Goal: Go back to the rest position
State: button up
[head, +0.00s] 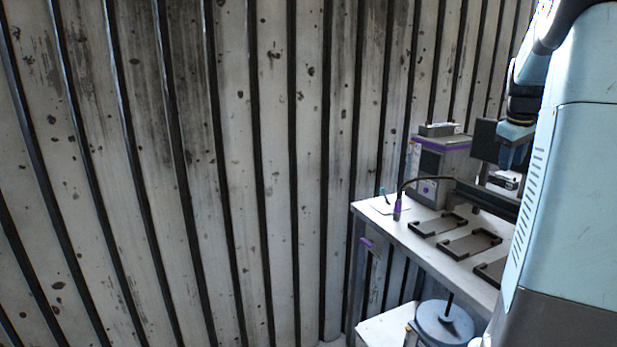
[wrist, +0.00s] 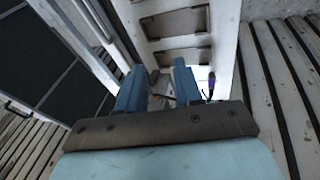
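My gripper (wrist: 158,72) shows in the wrist view with two blue fingers standing apart. I see nothing held between them. Beyond the fingertips is the white workbench (wrist: 226,45) with dark rectangular frames on it. In the head view my pale blue arm fills the right side and hides part of the bench. Blue and dark parts beside the arm, above the bench, may be my gripper, but I cannot tell its finger state there.
The white bench (head: 420,245) carries several black frames (head: 437,225), a grey box with a purple stripe (head: 440,168) and a cable with a purple end (head: 397,207). A round blue-grey object (head: 444,322) stands below. A ribbed, stained wall (head: 235,150) fills the left.

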jog(key=s+a+r+t+y, duration=0.1)
jog(key=s+a, duration=0.1)
jog(key=a, duration=0.5)
jog(key=s+a, duration=0.3)
jog(key=a, duration=0.3)
jog(key=s+a+f+m+y, duration=0.1)
jog(key=s+a+f, duration=0.1)
jog(key=s+a, duration=0.7)
jog(key=s+a+f+m+t, duration=0.1)
jog(key=s+a+f, duration=0.2)
jog(key=s+a, duration=0.6)
jog(key=a, duration=0.3)
jog(key=shift+f+y, duration=0.3)
jog(key=shift+y, duration=0.1)
